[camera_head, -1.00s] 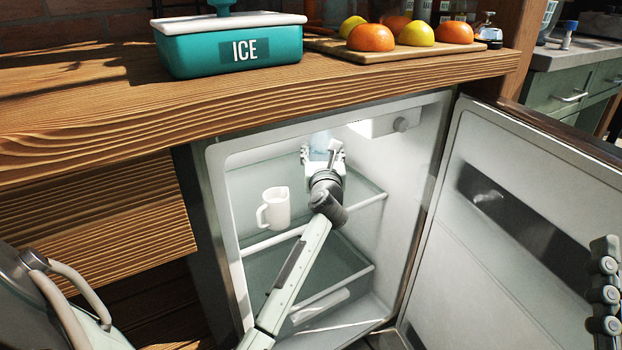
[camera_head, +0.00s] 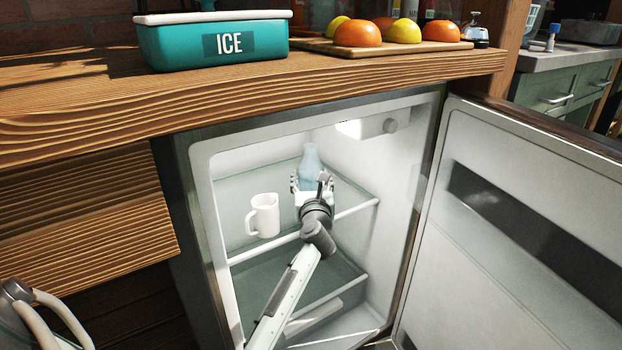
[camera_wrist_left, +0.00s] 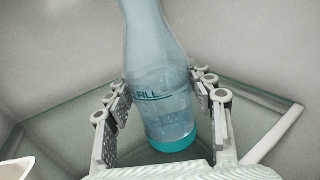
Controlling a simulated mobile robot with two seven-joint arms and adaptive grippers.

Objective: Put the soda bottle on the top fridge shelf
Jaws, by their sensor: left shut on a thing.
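The soda bottle (camera_head: 310,166) is pale blue and translucent with a teal base. It is upright over the top fridge shelf (camera_head: 343,194), towards the back. My left gripper (camera_head: 311,184) reaches into the open fridge and is shut on the bottle's lower body. In the left wrist view the bottle (camera_wrist_left: 157,75) stands between the two finger pads (camera_wrist_left: 165,110), leaning slightly in the picture. Its teal bottom is close to the glass shelf; I cannot tell whether it touches. My right gripper is not in view.
A white pitcher (camera_head: 264,216) stands on the same shelf, left of my gripper. A lamp housing (camera_head: 372,126) hangs at the upper right inside. The fridge door (camera_head: 520,230) is open to the right. The wooden counter (camera_head: 330,78) overhangs the fridge.

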